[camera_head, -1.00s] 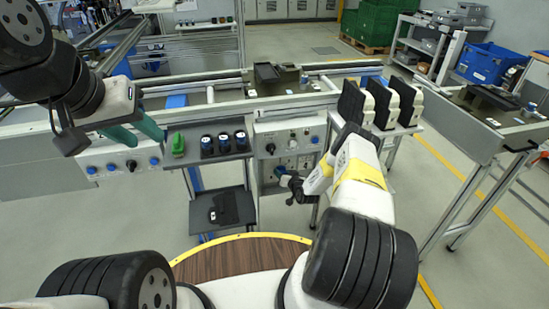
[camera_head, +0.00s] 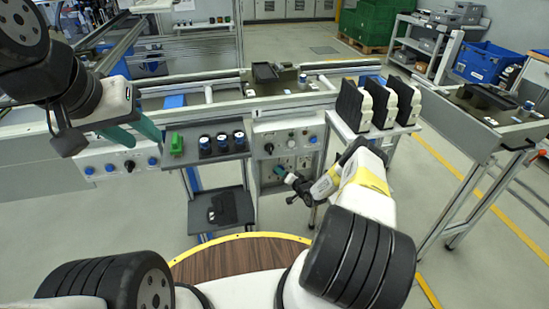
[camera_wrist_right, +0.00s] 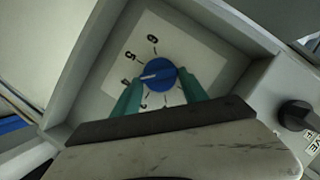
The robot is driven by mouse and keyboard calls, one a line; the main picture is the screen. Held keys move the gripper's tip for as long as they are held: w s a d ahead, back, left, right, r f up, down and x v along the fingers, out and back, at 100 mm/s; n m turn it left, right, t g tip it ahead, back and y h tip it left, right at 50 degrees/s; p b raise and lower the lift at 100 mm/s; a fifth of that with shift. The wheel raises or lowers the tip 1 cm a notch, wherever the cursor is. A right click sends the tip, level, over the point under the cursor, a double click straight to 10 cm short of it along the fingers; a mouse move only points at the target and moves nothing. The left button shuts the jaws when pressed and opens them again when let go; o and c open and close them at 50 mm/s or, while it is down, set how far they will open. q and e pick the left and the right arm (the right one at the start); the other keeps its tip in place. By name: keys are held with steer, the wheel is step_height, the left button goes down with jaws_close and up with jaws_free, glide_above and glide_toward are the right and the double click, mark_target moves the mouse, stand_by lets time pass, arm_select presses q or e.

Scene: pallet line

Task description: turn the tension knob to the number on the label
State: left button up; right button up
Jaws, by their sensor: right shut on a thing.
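The blue tension knob (camera_wrist_right: 158,74) sits on a white dial plate (camera_wrist_right: 188,45) with printed numbers in the right wrist view. Its white pointer line points left, towards a number partly hidden by a finger; a 5 and what looks like a 6 show further round the dial. My right gripper (camera_wrist_right: 162,95) has its teal fingers on either side of the knob, shut on it. In the head view my right gripper (camera_head: 284,174) is at the lower panel of the grey control box (camera_head: 268,131). My left gripper (camera_head: 137,138) is open and empty above the left panel. I cannot read the label.
A black switch (camera_wrist_right: 296,115) sits right of the dial's recess. A shelf with dark, blue-topped cylinders (camera_head: 222,142) and a green part (camera_head: 177,144) stands left of the control box. Black-and-white parts (camera_head: 382,104) stand on a stand at right.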

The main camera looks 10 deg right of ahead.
steer(key=o, duration=1.4)
steer(key=v, duration=0.8)
steer(key=shift+f, duration=0.1)
